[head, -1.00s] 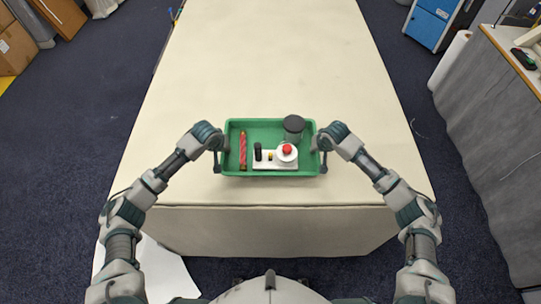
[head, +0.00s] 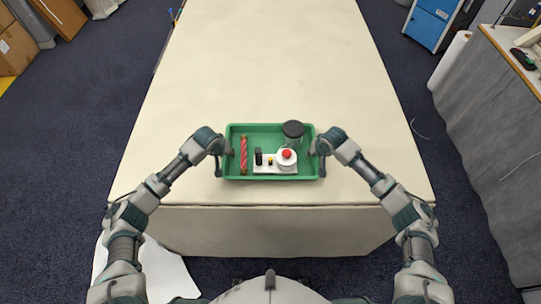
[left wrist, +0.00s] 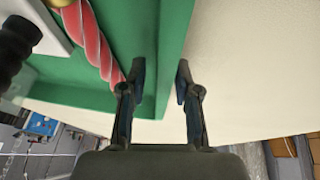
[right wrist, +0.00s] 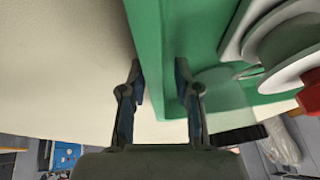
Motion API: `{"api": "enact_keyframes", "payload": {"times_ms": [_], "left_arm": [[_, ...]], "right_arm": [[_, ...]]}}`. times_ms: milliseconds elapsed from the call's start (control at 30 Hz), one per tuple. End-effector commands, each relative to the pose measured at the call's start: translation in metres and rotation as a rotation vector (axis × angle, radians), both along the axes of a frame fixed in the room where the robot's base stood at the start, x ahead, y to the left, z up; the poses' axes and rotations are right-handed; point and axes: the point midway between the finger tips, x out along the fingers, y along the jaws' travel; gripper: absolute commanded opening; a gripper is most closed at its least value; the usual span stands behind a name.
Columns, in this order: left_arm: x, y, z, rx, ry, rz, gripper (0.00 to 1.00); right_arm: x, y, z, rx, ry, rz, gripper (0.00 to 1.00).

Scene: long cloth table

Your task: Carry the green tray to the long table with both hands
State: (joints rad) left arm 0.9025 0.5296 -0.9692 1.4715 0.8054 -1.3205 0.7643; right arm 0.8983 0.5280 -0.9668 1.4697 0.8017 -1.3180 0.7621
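The green tray (head: 270,178) appears to rest on the near part of the long cream table (head: 270,70), set back from its front edge. My left gripper (head: 224,162) is at the tray's left end. In the left wrist view its fingers (left wrist: 160,85) are apart, one on each side of the tray wall, with a gap visible between. My right gripper (head: 318,162) is at the right end. In the right wrist view its fingers (right wrist: 160,85) likewise straddle the wall, spread apart.
The tray holds a red twisted stick (head: 243,154), a white base with a red-topped part (head: 286,155) and a clear jar with a dark lid (head: 293,129). The table beyond is bare. A grey-draped side table (head: 490,130) stands right.

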Motion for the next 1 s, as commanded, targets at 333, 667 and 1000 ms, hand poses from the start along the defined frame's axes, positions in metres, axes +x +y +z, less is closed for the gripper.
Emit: {"api": "enact_keyframes", "payload": {"times_ms": [333,667,1000], "left_arm": [[-0.009,0.002,0.025,-0.002,-0.004,-0.002,0.31],[-0.035,0.011,0.089,-0.001,-0.001,-0.002,0.31],[-0.044,0.015,0.109,0.000,0.002,0.000,0.31]], "right_arm": [[0.000,0.001,0.000,0.001,0.000,0.002,0.31],[0.000,0.001,0.000,0.002,0.000,0.002,0.31],[-0.005,-0.001,0.016,0.003,-0.003,0.003,0.31]]}}
